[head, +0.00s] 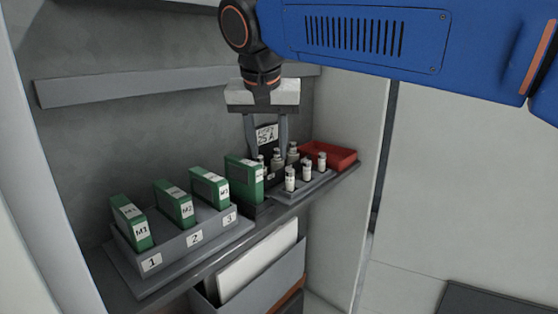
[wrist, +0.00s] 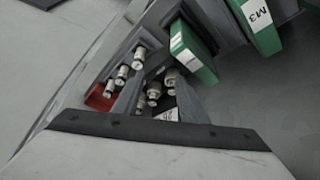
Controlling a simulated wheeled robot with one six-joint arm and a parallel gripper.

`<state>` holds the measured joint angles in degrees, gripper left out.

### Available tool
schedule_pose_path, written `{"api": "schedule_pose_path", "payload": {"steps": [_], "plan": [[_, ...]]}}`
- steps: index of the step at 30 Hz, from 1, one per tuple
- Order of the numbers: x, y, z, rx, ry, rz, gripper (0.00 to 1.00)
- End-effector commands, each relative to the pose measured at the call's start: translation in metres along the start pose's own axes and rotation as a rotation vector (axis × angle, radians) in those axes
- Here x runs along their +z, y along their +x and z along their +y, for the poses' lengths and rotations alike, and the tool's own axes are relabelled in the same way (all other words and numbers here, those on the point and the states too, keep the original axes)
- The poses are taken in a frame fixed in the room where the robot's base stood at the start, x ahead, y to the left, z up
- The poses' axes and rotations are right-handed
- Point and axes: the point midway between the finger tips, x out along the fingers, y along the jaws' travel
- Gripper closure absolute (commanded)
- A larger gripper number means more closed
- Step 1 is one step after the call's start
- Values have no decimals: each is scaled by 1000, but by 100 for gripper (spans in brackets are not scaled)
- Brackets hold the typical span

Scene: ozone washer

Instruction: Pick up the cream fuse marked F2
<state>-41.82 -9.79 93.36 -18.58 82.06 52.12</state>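Three cream fuses stand in a grey tray in the head view: a left one (head: 290,179), a middle one (head: 306,170) and a right one (head: 322,161). Behind them, several greyish fuses (head: 277,157) stand at a dark holder with a "25 A" label (head: 266,134). The fuse markings are too small to read, so I cannot tell which is F2. My gripper (head: 267,153) points down over the holder, its two fingers apart. In the wrist view, fuses (wrist: 154,91) show between the fingers, and the tray's fuses (wrist: 122,75) lie outside them, to the left.
A red bin (head: 335,154) stands behind the fuse tray. Green modules (head: 174,203) stand in a numbered grey rack (head: 192,255) at left, and another green module (head: 243,178) is close beside the holder. The shelf's front edge is near the fuse tray.

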Motion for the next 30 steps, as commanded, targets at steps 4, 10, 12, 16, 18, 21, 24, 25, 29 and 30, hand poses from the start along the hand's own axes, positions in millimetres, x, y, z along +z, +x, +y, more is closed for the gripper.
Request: {"api": "schedule_pose_path", "payload": {"steps": [4, 10, 12, 16, 18, 21, 24, 25, 29, 30], "plan": [[3, 5, -2, 3, 15, -14, 61], [-13, 14, -2, 5, 20, -18, 61], [-24, 18, -1, 5, 23, -18, 61], [-46, 28, -1, 4, 22, -17, 61], [-57, 33, 0, 5, 22, -17, 61], [-73, 40, 0, 5, 21, -17, 61], [-88, 46, 0, 4, 20, -17, 61], [-92, 48, 0, 4, 20, -17, 61], [-103, 52, 0, 3, 19, -17, 61], [-105, 53, 0, 3, 18, -17, 61]]}}
